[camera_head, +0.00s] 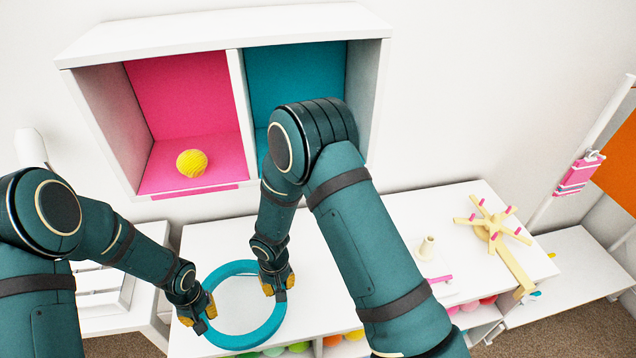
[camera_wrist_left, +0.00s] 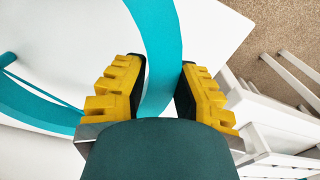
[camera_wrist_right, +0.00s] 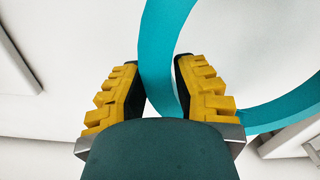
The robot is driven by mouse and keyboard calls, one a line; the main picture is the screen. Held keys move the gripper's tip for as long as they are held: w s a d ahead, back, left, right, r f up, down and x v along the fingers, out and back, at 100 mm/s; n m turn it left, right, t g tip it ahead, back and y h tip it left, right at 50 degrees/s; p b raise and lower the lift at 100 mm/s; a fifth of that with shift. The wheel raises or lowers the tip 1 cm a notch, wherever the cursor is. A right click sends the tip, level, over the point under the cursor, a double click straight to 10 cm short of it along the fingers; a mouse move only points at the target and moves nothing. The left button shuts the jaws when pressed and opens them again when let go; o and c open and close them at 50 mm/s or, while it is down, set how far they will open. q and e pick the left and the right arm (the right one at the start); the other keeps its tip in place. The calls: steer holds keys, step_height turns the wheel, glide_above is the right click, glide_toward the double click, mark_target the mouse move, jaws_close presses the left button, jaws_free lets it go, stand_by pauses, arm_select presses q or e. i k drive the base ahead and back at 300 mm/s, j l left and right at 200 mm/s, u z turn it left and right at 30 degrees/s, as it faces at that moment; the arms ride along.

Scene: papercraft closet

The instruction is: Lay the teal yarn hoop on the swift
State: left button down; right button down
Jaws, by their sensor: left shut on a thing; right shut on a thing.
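The teal yarn hoop (camera_head: 231,338) is a flat ring over the left part of the white table in the head view. My left gripper (camera_head: 198,312) is shut on its left side; the left wrist view shows the hoop band (camera_wrist_left: 160,50) between the yellow-padded fingers. My right gripper (camera_head: 275,284) is shut on its upper right side; the right wrist view shows the band (camera_wrist_right: 157,50) between the fingers. I cannot tell how far the hoop is above the table. The swift (camera_head: 491,230), pale wood with crossed arms and pink pegs, stands at the table's right end, apart from the hoop.
A cream peg (camera_head: 427,247) and a pink-handled thing (camera_head: 440,280) are on the white table (camera_head: 400,205) between hoop and swift. A wall cubby (camera_head: 235,60) holds a yellow yarn ball (camera_head: 191,163). Yarn balls (camera_head: 299,347) fill shelves below the tabletop. A lower white shelf (camera_head: 575,270) is at right.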

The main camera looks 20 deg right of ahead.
mark_target(493, 221)
steer(key=k+u, duration=0.15)
steer(key=u, duration=0.25)
steer(key=k+l+u, duration=0.1)
steer(key=u, duration=0.25)
steer(key=k+u, duration=0.15)
steer(key=u, duration=0.25)
steer(key=k+u, duration=0.15)
steer(key=u, duration=0.2)
steer(key=k+u, duration=0.15)
steer(key=u, duration=0.15)
steer(key=k+u, duration=0.2)
steer(key=u, duration=0.15)
steer(key=k+l+u, duration=0.2)
steer(key=k, duration=0.3)
steer(key=k+j, duration=0.1)
steer(key=k, duration=0.45)
steer(key=k+z, duration=0.15)
steer(key=z, duration=0.15)
steer(key=k+z, duration=0.15)
steer(key=z, duration=0.15)
steer(key=k+l+z, duration=0.2)
steer(key=z, duration=1.55)
